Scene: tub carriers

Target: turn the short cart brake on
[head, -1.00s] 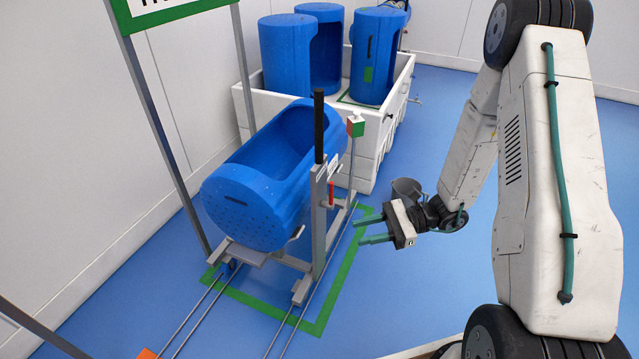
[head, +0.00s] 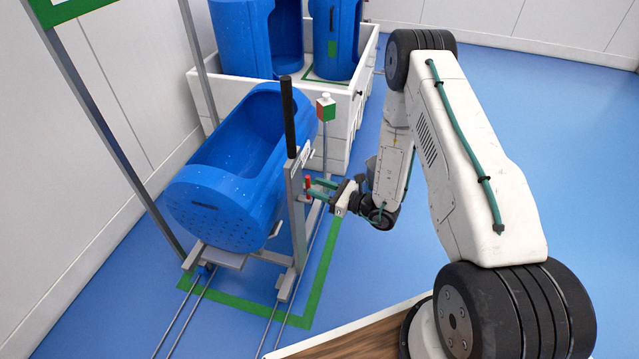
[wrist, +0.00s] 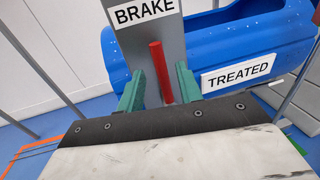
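The short cart (head: 298,235) stands on rails inside a green floor outline and carries a tilted blue tub (head: 228,185). Its grey post has a black upright handle (head: 288,118). The wrist view shows a "BRAKE" label (wrist: 143,11) on the post and a red brake lever (wrist: 161,72) pointing upward. The lever also shows small in the head view (head: 308,187). My gripper (wrist: 158,88) is open, with green fingers on either side of the red lever and a gap to each. Whether the lever touches anything deeper between the fingers is hidden.
A "TREATED" plate (wrist: 237,74) is on the tub. A red-and-green box on a pole (head: 326,108) stands just behind the cart. A white bin (head: 338,142) with upright blue tubs is at the back. Blue floor on the right is clear.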

